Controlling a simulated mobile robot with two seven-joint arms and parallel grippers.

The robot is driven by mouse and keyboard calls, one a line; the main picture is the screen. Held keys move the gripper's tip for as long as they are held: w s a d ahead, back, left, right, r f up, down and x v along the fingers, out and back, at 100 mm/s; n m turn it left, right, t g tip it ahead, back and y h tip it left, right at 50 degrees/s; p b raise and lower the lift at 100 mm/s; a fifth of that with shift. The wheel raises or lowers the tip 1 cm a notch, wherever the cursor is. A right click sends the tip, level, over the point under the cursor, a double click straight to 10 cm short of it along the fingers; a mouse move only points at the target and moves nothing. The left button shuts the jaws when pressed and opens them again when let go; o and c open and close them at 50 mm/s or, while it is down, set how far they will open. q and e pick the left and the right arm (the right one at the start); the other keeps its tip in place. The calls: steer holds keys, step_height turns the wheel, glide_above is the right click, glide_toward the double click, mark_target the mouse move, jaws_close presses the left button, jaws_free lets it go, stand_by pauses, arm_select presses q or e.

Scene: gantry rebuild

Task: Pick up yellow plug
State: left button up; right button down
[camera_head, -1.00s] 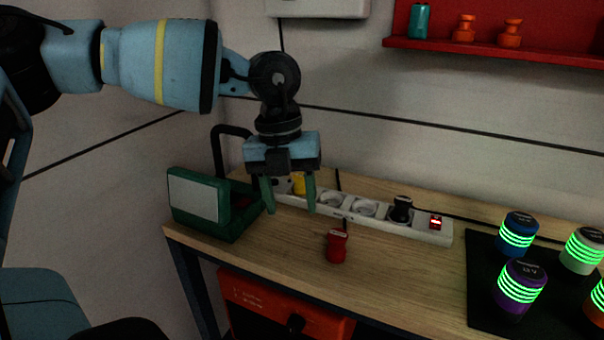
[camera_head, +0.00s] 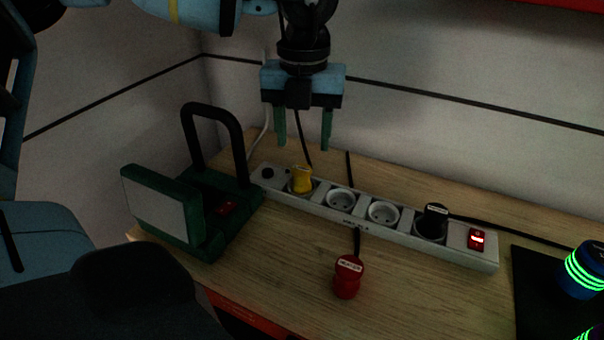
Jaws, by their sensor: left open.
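The yellow plug (camera_head: 302,180) stands in the left socket of the white power strip (camera_head: 400,238) on the wooden table. My left gripper (camera_head: 303,145) is open, with green fingers pointing down. Its fingertips appear just above and behind the yellow plug in the picture; nothing is between them. I cannot tell the exact depth gap. My right gripper is not in view.
A black plug (camera_head: 434,217) sits in the strip near the lit red switch (camera_head: 477,239). A red plug (camera_head: 348,277) stands on the table in front. A black mat (camera_head: 541,290) with lit cylinders lies at right.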

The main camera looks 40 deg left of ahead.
mark_target(301, 169)
arm_select(q)
steer(key=shift+s+f, duration=0.1)
steer(key=shift+f, duration=0.4)
steer(key=shift+a+f+p, duration=0.15)
steer(key=shift+f+p, duration=0.35)
steer(key=shift+f, duration=2.9)
steer(key=shift+c, duration=0.4)
steer(key=c, duration=0.9)
steer(key=shift+o, duration=0.2)
steer(key=shift+r+b, duration=0.3)
steer(key=shift+r, duration=4.75)
